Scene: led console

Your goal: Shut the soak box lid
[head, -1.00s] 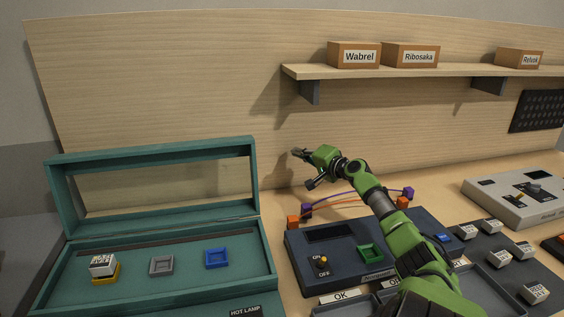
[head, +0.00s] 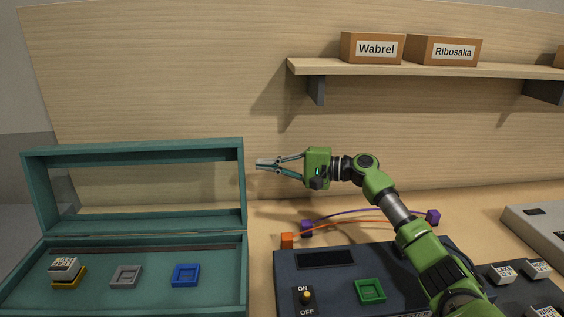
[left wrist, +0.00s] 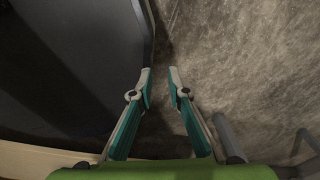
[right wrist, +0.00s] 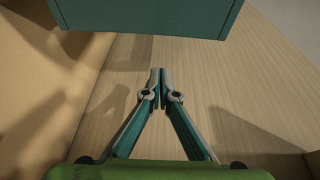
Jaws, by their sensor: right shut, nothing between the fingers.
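The soak box (head: 241,283) is a teal case at the left of the head view. Its lid (head: 130,149), a teal frame with a window, stands raised at the back edge. My right gripper (head: 258,164) is shut and empty, pointing left just to the right of the lid's right side. In the right wrist view the lid (right wrist: 145,14) shows as a teal edge ahead of the shut fingertips (right wrist: 158,72), with a gap between. My left gripper (left wrist: 159,72) is open and empty in the left wrist view, away from the box.
The box holds a block in a yellow socket (head: 67,276), a grey socket (head: 126,276) and a blue socket (head: 186,274). A dark console (head: 330,275) with arched cables stands right of it. A shelf (head: 430,70) with labelled boxes hangs above, on the wooden back panel.

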